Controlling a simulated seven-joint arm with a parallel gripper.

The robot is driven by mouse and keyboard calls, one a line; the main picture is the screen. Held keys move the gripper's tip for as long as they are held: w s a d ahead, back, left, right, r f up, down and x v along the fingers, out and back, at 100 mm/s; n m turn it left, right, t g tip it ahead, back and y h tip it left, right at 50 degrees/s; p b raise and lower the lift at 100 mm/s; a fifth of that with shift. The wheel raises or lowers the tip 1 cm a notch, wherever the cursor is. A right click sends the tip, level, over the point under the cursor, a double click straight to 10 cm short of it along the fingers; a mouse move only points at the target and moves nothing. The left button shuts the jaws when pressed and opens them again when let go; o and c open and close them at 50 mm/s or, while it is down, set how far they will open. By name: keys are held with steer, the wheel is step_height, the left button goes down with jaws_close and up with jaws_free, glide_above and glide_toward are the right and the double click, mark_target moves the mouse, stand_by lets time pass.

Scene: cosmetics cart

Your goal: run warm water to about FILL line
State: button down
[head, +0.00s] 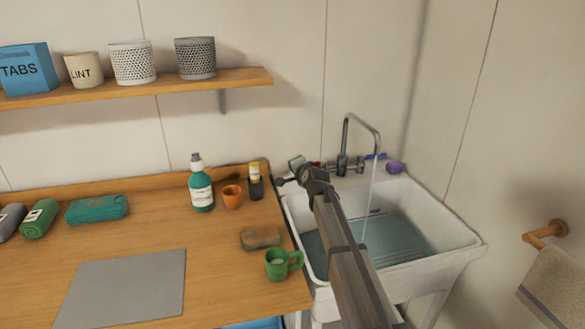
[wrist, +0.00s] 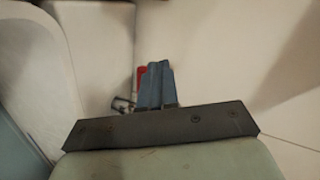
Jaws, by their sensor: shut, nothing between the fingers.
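The white sink (head: 462,238) holds a pool of bluish water (head: 405,238). A thin stream (head: 369,205) falls into it from the metal tap (head: 344,140). The tap's red handle (head: 317,164) is mostly hidden behind my arm; its blue handle (head: 376,155) shows at the right. My gripper (head: 306,164) is at the red-handle side, partly hidden by my wrist. In the wrist view my gripper's fingers (wrist: 155,84) are shut and empty, with the red handle (wrist: 140,78) close beside or behind them. I cannot tell whether they touch. I cannot make out a FILL line.
A purple object (head: 396,168) sits on the sink's back rim. On the wooden counter (head: 215,270) left of the sink stand a green mug (head: 277,265), a brown sponge-like block (head: 260,238), an orange cup (head: 232,196) and bottles. A towel (head: 558,285) hangs at right.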

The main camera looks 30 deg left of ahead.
steer(key=s+r, duration=0.3)
steer(key=s, duration=0.5)
steer(key=w+d+f+m+y, duration=0.1)
steer(key=w+d+f+m, duration=0.2)
steer(key=d+f+m, duration=0.3)
steer(key=w+d+f+m, duration=0.3)
steer(key=d+f+m, duration=0.25)
steer(key=d, duration=0.35)
step_height(320, 180, up, 4)
steer(key=a+r+m+t+y, duration=0.1)
steer(key=m+y, duration=0.2)
steer(key=m, duration=0.6)
steer(key=x, duration=1.2)
steer(key=shift+w+a+f, duration=0.2)
steer(key=shift+f, duration=0.1)
steer(key=shift+w+a, duration=0.35)
steer(key=shift+a, duration=0.2)
